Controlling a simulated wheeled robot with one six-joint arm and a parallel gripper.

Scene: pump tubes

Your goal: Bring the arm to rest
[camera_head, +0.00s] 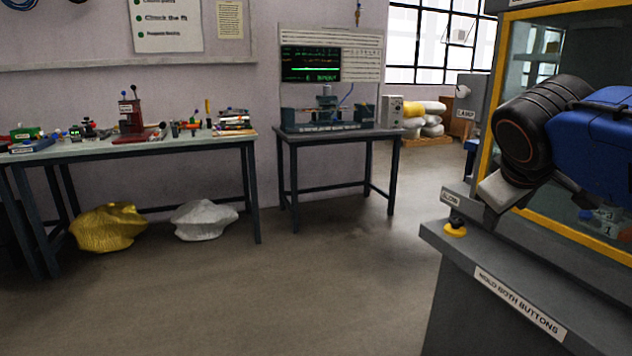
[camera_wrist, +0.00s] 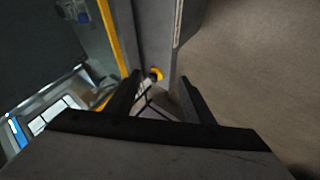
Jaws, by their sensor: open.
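My gripper (camera_wrist: 157,96) shows in the wrist view with its two dark fingers spread apart and nothing held between them. Beyond the gap lies a yellow-based button on a grey machine, apart from the fingers as far as I can tell. In the head view my arm, blue and black, reaches in from the right in front of the machine's yellow-framed window. My gripper's fingertips cannot be made out there.
The grey machine (camera_head: 505,285) with a button (camera_head: 455,228) stands close at the right. A cluttered workbench (camera_head: 190,148) stands at the left. A smaller table (camera_head: 333,135) with a test fixture stands at the back. The floor (camera_head: 270,300) between them is clear.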

